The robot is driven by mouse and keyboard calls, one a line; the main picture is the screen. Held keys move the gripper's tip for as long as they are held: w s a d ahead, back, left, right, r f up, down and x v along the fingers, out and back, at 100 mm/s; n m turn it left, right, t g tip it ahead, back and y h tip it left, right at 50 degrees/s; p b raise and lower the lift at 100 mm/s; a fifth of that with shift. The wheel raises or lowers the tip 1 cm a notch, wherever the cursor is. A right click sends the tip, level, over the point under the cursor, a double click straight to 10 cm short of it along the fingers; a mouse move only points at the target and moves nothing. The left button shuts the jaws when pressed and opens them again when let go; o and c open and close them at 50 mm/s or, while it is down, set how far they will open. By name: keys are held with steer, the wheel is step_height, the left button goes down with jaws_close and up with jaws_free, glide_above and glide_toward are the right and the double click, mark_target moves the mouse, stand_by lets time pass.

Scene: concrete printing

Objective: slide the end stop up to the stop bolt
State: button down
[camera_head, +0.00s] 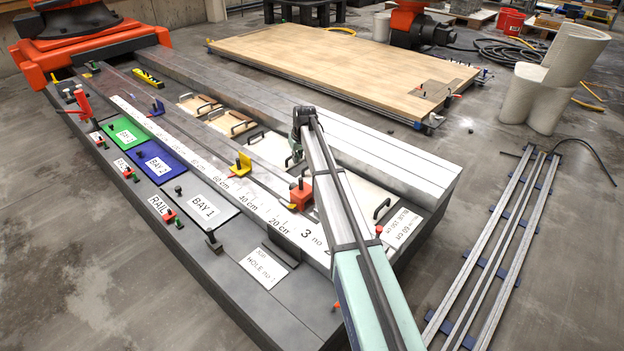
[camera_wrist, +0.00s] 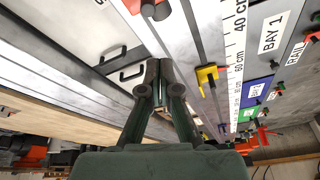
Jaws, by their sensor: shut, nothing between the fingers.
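On the long ruled rail (camera_head: 265,180) sit blocks that look like sliding stops: an orange-red block (camera_head: 301,195) with a dark knob, a yellow one (camera_head: 241,165) and a blue one (camera_head: 155,107). I cannot tell which is the end stop. The orange-red block shows at the top of the wrist view (camera_wrist: 155,10), the yellow one right of centre (camera_wrist: 207,75). A dark upright bolt (camera_head: 213,240) stands by the BAY 1 plate; I cannot tell if it is the stop bolt. My gripper (camera_wrist: 162,95) is shut and empty, above the handled panels behind the rail, apart from the blocks.
White BAY 1 (camera_head: 205,207), blue BAY 2 (camera_head: 161,165) and green (camera_head: 124,131) plates lie along the bench's near side. Black handles (camera_head: 382,208) stand up from the panels behind the rail. A raised grey beam (camera_head: 400,163) runs along the far side.

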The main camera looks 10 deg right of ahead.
steer(key=w+d+r, duration=0.1)
steer(key=w, duration=0.1)
steer(key=b, duration=0.1)
glide_above(300, 190)
steer(key=w, duration=0.4)
steer(key=shift+t, duration=0.3)
steer(key=f, duration=0.9)
steer(key=shift+s+d+f, duration=0.1)
steer(key=shift+s, duration=0.15)
steer(key=shift+s+d, duration=0.15)
steer(key=shift+s, duration=0.35)
